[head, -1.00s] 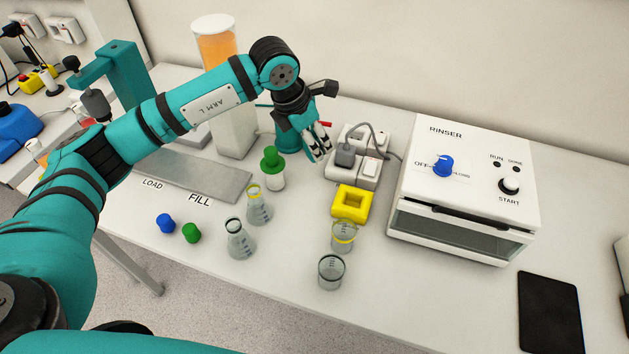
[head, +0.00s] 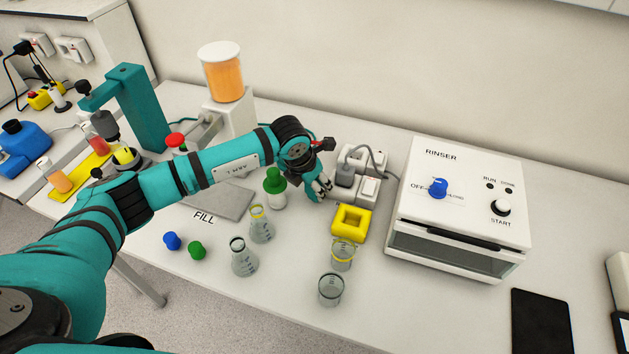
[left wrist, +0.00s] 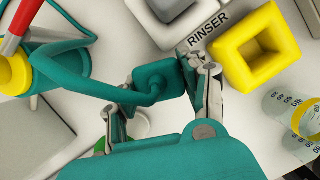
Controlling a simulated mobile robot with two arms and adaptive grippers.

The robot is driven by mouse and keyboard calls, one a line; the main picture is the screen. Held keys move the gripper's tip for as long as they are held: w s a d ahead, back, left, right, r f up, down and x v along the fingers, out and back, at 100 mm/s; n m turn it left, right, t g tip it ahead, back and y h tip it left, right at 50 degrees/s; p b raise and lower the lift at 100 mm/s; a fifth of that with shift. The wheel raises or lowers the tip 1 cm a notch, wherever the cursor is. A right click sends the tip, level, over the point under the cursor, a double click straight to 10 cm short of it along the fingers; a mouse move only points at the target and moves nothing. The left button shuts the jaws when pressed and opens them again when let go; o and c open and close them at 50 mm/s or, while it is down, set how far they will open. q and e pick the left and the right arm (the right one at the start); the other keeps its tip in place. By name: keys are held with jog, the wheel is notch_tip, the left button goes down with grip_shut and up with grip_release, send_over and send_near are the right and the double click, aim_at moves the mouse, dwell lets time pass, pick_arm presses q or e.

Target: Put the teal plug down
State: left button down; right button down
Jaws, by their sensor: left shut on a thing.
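The teal plug (left wrist: 155,78) is between the fingers of my left gripper (left wrist: 163,88) in the left wrist view, with its teal cable looping off to the left. The gripper is shut on it. In the head view my left gripper (head: 321,192) is low over the bench, just left of the white power strip (head: 369,187) and behind the yellow block (head: 351,221). The plug is hidden by the gripper there. I cannot tell whether the plug touches the bench. My right gripper is not in view.
The yellow block also shows in the left wrist view (left wrist: 285,58), beside the RINSER label. A green-stoppered bottle (head: 275,190) stands left of the gripper. Flasks and beakers (head: 331,290) stand in front. The rinser (head: 455,215) is at right.

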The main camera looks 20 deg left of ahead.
pick_arm(q)
jog(key=shift+f, duration=0.1)
jog(key=shift+f, duration=0.15)
jog(key=c, duration=0.7)
grip_release()
jog(key=shift+r, duration=0.4)
jog(key=b+v, duration=0.4)
jog(key=v, duration=0.7)
jog(key=shift+s+r, duration=0.15)
jog(key=shift+r, duration=0.15)
